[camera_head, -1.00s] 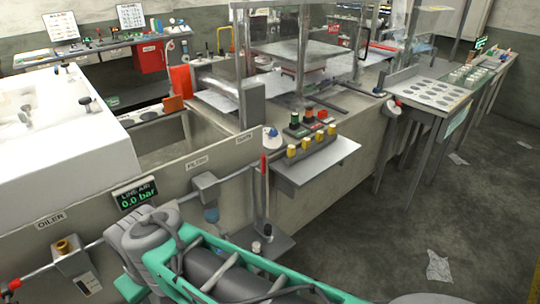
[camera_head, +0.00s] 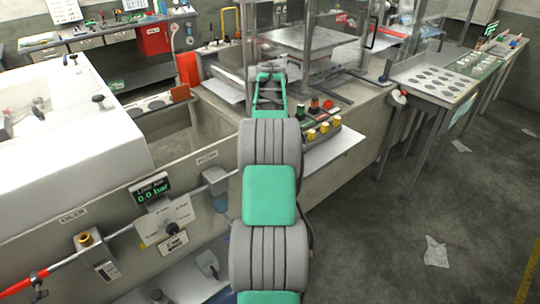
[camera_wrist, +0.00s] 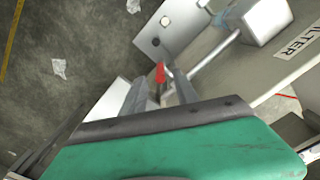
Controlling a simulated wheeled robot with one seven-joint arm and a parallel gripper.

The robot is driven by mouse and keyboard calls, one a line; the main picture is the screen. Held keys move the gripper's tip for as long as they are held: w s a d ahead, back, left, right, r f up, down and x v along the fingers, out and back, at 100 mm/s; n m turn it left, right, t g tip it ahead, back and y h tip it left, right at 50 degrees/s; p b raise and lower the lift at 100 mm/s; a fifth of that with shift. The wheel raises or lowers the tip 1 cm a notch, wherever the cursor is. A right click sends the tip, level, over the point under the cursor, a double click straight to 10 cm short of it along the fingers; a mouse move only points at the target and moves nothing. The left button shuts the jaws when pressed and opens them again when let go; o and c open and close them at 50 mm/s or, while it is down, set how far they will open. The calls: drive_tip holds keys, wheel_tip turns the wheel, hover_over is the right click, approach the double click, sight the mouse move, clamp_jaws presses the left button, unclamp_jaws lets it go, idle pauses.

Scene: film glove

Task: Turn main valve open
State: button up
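A red-tipped upright lever (camera_wrist: 160,73) stands at the end of the pipe past the filter box, in the wrist view; no label on it is readable, so I cannot tell for sure that it is the main valve. In the head view my arm hides it. My gripper (camera_wrist: 158,90) is open, its two grey fingers apart on either side of the red tip as seen. I cannot tell whether they touch it or how far beyond them it lies. The head view hides the gripper behind my arm. The line-air display (camera_head: 151,189) reads 0.0 bar.
The filter box (camera_head: 216,180) and oiler (camera_head: 97,257) sit along the pipe. A pale valve plate (camera_head: 167,221) hangs below the display. A shelf plate with knobs (camera_wrist: 178,25) is close to the fingers. Yellow and red buttons (camera_head: 320,129) are beside my arm.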

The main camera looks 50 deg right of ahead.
wheel_tip(320, 180, down, 5)
drive_tip(key=shift+f+p, duration=0.1)
drive_tip(key=shift+p, duration=0.2)
drive_tip(key=shift+c, duration=0.3)
clamp_jaws()
drive_tip(key=shift+w, duration=0.1)
idle(0.9)
